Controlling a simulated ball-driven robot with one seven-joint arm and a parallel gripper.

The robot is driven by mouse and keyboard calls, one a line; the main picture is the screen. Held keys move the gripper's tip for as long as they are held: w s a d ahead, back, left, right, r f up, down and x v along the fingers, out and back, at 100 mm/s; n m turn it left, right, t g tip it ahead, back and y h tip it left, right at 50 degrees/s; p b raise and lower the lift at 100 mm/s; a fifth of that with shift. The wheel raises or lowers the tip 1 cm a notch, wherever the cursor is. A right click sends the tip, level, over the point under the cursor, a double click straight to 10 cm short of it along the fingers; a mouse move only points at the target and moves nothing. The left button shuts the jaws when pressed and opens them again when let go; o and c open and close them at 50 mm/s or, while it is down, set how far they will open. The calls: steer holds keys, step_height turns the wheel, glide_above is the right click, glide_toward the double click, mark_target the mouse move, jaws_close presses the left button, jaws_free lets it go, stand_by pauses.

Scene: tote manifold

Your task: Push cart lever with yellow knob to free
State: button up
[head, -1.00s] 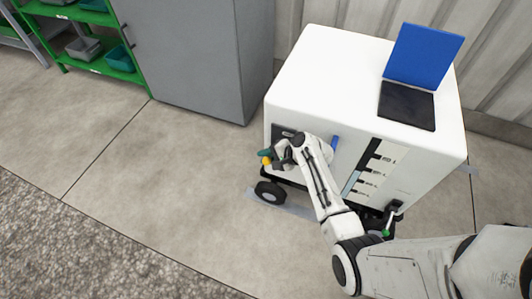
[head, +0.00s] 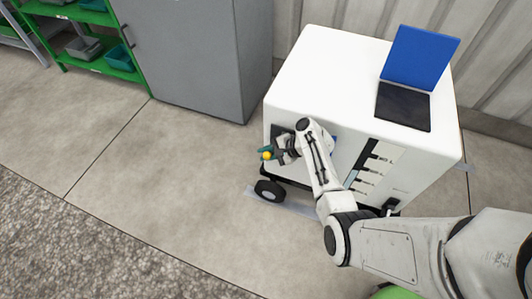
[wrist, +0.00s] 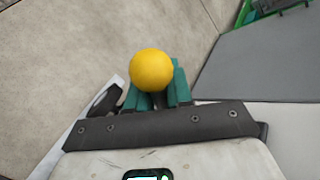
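The white cart (head: 318,72) stands on the concrete floor. The yellow knob (head: 267,156) is at its near left side, and my gripper (head: 266,150) is right at it. In the wrist view the round yellow knob (wrist: 151,69) covers the tips of my teal fingers (wrist: 158,98). The fingers are close together with a narrow gap between them. The knob hides whether they touch or grip it or its stem. The lever's shaft is hidden behind the knob and my gripper.
A blue-lidded laptop-like panel (head: 420,58) stands on the cart top. A black wheel (head: 269,190) is under the cart's left corner. A grey cabinet (head: 190,60) stands behind, beside green shelves (head: 118,65). The floor left of the cart is clear.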

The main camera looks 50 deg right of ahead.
mark_target(272, 152)
steer(key=o, duration=0.4)
steer(key=shift+d, duration=0.1)
steer(key=shift+p+v, duration=1.2)
steer(key=shift+v, duration=2.55)
